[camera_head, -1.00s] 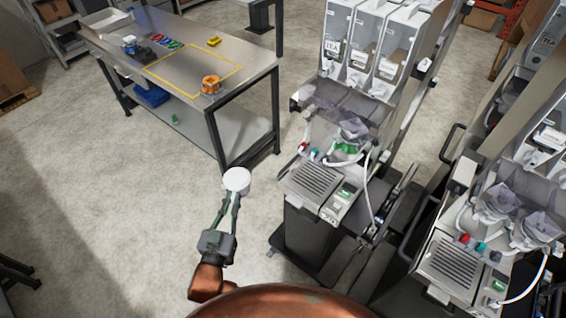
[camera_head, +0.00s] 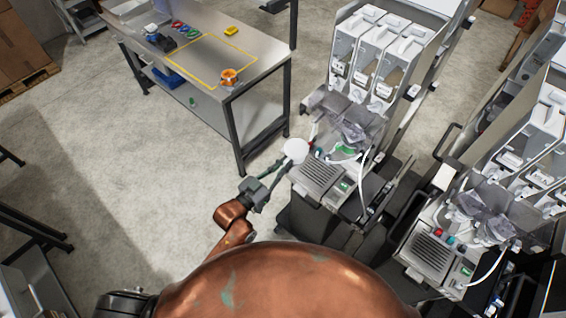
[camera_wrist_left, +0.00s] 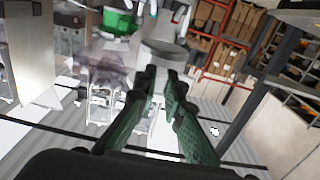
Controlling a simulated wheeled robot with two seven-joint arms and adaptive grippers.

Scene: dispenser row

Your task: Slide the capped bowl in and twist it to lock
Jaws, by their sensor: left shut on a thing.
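The capped bowl (camera_head: 295,151) shows as a round white disc in the head view, at the left side of the dispenser (camera_head: 322,174). My left gripper (camera_head: 280,173) is shut on it from below left. In the left wrist view the bowl (camera_wrist_left: 164,54) is a pale round shape beyond the tips of my green fingers (camera_wrist_left: 160,75). A green part (camera_head: 345,150) sits under a clear mixing bowl (camera_head: 354,130) on the dispenser; a green part also shows in the left wrist view (camera_wrist_left: 117,21). Whether the held bowl touches the dispenser cannot be told. My right gripper is not in view.
A steel workbench (camera_head: 262,62) with a yellow outlined area and an orange-and-white item (camera_head: 228,76) stands behind left. A second dispenser (camera_head: 432,250) stands at the right. White hoses (camera_head: 366,180) hang at the dispenser's front. The floor left of my arm is clear.

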